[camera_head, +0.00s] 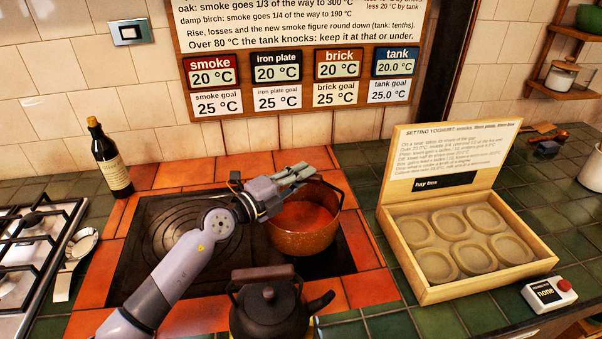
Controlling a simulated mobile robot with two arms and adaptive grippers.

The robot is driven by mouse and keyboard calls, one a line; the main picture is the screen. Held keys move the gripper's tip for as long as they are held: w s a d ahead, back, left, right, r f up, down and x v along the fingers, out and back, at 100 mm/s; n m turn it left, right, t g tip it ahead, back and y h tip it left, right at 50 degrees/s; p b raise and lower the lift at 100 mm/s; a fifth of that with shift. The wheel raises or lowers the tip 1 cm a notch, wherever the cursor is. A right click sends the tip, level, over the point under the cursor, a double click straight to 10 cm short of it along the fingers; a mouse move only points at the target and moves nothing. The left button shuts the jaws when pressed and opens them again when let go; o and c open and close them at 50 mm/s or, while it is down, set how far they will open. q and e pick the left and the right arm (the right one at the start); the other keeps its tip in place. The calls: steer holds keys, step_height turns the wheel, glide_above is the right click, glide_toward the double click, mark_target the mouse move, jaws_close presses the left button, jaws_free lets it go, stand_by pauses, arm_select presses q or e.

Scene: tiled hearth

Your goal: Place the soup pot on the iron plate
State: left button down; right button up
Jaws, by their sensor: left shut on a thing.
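The soup pot (303,241) is a copper-orange pot with reddish-orange contents. It is upright at the right part of the dark iron plate (150,270), which is set in orange tiles. I cannot tell whether its base touches the surface. My left gripper (300,175) reaches over from the left and is shut at the pot's far rim. The gripper and forearm hide part of the pot's left side and part of the plate. My right gripper does not show.
A dark kettle (268,307) stands just in front of the pot. A wine bottle (110,165) stands at the back left, by a gas hob (30,245). An open wooden box (480,285) with hollows lies to the right.

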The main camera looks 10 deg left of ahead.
arm_select(q)
steer(key=shift+r, duration=0.3)
steer(key=c, duration=2)
jaws_free()
steer(key=shift+f, duration=0.35)
steer(key=o, duration=0.5)
steer(key=shift+s, duration=0.1)
steer(key=shift+c, duration=0.2)
steer(key=shift+r, duration=0.1)
steer(key=b+v, duration=0.1)
steer(key=v, duration=1.1)
steer(key=shift+r, duration=0.15)
